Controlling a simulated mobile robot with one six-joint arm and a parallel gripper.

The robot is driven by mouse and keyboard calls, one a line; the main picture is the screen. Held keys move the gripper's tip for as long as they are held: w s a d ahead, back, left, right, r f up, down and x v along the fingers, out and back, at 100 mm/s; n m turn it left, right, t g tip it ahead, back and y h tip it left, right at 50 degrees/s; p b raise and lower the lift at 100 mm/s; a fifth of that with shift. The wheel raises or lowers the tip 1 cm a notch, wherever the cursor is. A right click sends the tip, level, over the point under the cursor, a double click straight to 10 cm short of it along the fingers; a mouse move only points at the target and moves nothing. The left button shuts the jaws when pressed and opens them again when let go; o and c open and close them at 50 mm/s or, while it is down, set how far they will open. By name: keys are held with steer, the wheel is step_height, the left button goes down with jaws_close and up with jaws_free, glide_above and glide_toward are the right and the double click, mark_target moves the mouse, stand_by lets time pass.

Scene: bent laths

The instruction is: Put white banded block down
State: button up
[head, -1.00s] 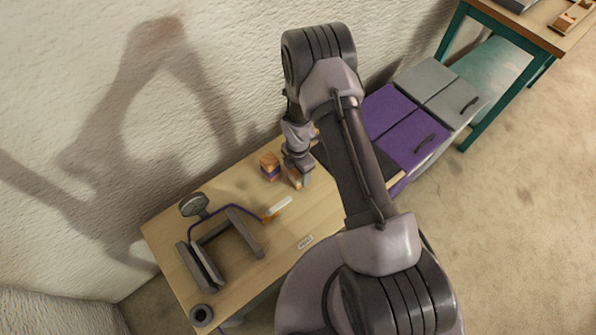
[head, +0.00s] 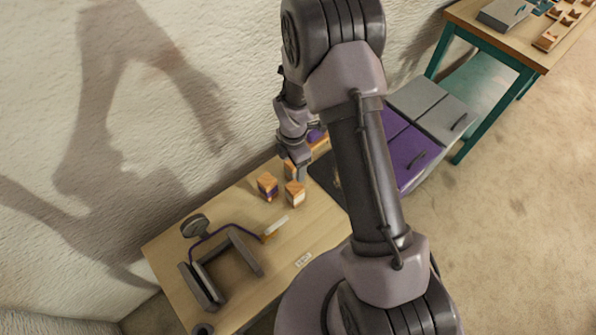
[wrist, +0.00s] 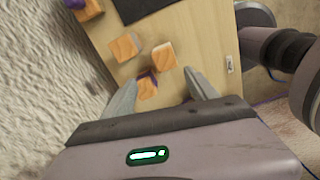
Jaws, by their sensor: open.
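The white banded block (head: 295,195), wooden on top with a pale band, stands on the wooden table (head: 230,205). It also shows in the wrist view (wrist: 165,55), beyond the fingertips and apart from them. My gripper (head: 301,172) is open and empty, above the table and behind the block in the head view. In the wrist view its two fingers (wrist: 161,78) are spread with nothing between them held. A purple banded block (head: 267,187) stands just left of the white one; it is close to the left fingertip in the wrist view (wrist: 147,86).
Another wooden block (head: 289,168) is partly hidden by my gripper. A dark mat (head: 326,182) lies to the right. A grey frame with a bent purple lath (head: 228,229) and a white-handled brush (head: 276,228) occupy the left. The wall is close behind the table.

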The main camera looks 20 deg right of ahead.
steer(key=s+a+r+m+t, duration=0.1)
steer(key=s+r+m, duration=0.35)
steer(key=r, duration=0.75)
steer(key=s+r+m+t, duration=0.1)
steer(key=r+m+t, duration=0.1)
steer(key=r+m, duration=0.75)
steer(key=s+a+r+m+t+y, duration=0.2)
steer(key=s+r+m, duration=0.9)
steer(key=s, duration=0.5)
step_height(320, 180, up, 2)
steer(key=shift+a+r, duration=0.2)
steer(key=shift+a, duration=0.15)
